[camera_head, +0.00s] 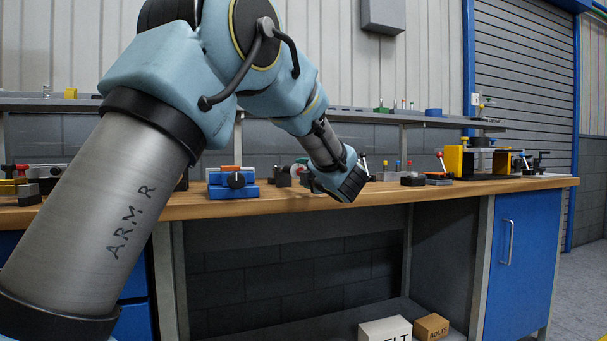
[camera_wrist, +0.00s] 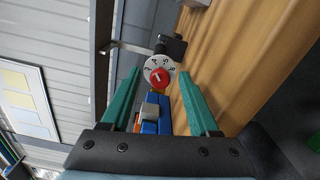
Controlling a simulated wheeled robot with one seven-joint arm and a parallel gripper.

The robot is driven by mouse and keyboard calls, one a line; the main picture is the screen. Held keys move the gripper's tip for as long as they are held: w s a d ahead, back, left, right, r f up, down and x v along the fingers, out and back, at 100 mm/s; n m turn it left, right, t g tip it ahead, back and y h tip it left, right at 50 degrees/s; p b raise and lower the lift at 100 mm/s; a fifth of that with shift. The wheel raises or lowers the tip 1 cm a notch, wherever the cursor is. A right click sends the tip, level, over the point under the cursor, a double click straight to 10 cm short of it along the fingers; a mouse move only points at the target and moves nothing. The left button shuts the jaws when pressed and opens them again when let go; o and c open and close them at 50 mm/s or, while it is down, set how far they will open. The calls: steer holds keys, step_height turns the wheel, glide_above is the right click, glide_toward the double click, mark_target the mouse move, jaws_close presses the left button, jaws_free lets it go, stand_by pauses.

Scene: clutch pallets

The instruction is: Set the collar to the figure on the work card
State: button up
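The collar (camera_wrist: 159,73) is a round pale dial with dark digits around its rim and a red centre with a white mark. In the wrist view it faces me, in front of a dark block (camera_wrist: 172,46). My gripper (camera_wrist: 160,76) is open, with its two teal fingers pointing towards the collar, one on each side in the picture. I cannot tell whether either finger touches it. I cannot identify the work card or read a figure on one.
A blue block with a grey top (camera_wrist: 150,112) shows between the fingers. The wooden bench (camera_head: 450,190) carries a blue fixture (camera_head: 233,184) on the left and a yellow frame (camera_head: 454,161) on the right. A wall board with coloured panels (camera_wrist: 25,95) shows at left.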

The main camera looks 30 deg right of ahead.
steer(key=shift+s, duration=0.1)
steer(key=s+a, duration=0.1)
steer(key=s, duration=0.9)
steer(key=shift+s+a, duration=0.2)
steer(key=shift+s, duration=0.05)
